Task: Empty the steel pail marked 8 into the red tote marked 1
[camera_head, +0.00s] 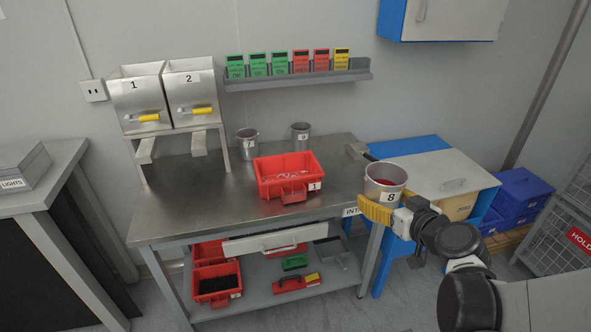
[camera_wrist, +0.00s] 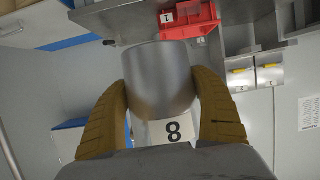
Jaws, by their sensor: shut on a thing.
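The steel pail marked 8 (camera_head: 383,177) is held in my gripper (camera_head: 378,211) beside the right front corner of the steel table. It looks upright, and red contents show inside its rim. In the wrist view the pail (camera_wrist: 160,82) sits between both yellow fingers of my gripper (camera_wrist: 161,105), with its label 8 facing the wrist. The red tote marked 1 (camera_head: 303,185) stands on the table to the left of the pail. Some small pale pieces appear to lie in the tote. The tote also shows upside down in the wrist view (camera_wrist: 188,28), beyond the pail.
Two more steel pails (camera_head: 247,143) (camera_head: 300,136) stand at the back of the steel table (camera_head: 215,200). Two steel bins marked 1 and 2 (camera_head: 165,95) stand at the table's left rear. The tabletop around the tote is mostly clear.

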